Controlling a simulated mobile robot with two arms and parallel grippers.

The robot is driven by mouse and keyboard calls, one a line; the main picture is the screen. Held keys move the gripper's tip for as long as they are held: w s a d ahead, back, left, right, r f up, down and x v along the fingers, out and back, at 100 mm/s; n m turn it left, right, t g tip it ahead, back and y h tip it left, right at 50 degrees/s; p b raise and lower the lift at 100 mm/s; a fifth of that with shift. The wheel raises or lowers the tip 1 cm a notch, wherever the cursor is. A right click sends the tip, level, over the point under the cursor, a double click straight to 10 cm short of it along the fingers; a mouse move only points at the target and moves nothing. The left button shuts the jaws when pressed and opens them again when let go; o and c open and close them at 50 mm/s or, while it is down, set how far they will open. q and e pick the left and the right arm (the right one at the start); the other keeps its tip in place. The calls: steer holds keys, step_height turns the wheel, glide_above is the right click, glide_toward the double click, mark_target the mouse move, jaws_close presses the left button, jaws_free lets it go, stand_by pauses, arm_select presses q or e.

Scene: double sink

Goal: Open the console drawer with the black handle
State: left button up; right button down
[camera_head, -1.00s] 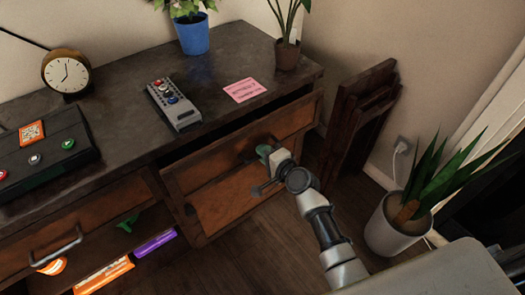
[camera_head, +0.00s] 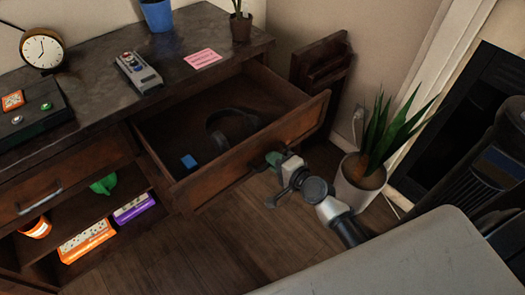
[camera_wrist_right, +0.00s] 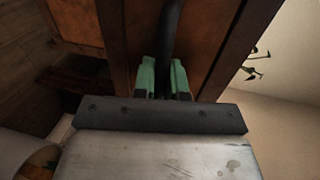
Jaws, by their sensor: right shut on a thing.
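The console drawer (camera_head: 218,172) is pulled out from the dark console and stands wide open in the head view. Inside it lie black headphones (camera_head: 232,125) and a small blue block (camera_head: 189,162). My right gripper (camera_head: 272,160) is at the middle of the drawer front. In the right wrist view its green fingers (camera_wrist_right: 161,78) are on both sides of the black handle (camera_wrist_right: 171,35), shut on it. My left gripper is not in view.
The console top (camera_head: 190,45) holds a clock (camera_head: 41,48), a remote (camera_head: 138,72), a pink note (camera_head: 203,59) and pots. Another drawer with a metal handle (camera_head: 40,200) is shut at left. A potted plant (camera_head: 358,182) stands on the floor at right, near my right arm.

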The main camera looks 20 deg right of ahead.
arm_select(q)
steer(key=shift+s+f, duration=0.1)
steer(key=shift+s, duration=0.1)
arm_select(e)
steer(key=shift+v, duration=1.05)
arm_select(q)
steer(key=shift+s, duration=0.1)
arm_select(e)
steer(key=shift+a+r, duration=0.1)
steer(key=c, duration=1.2)
jaws_free()
steer(key=shift+s, duration=0.15)
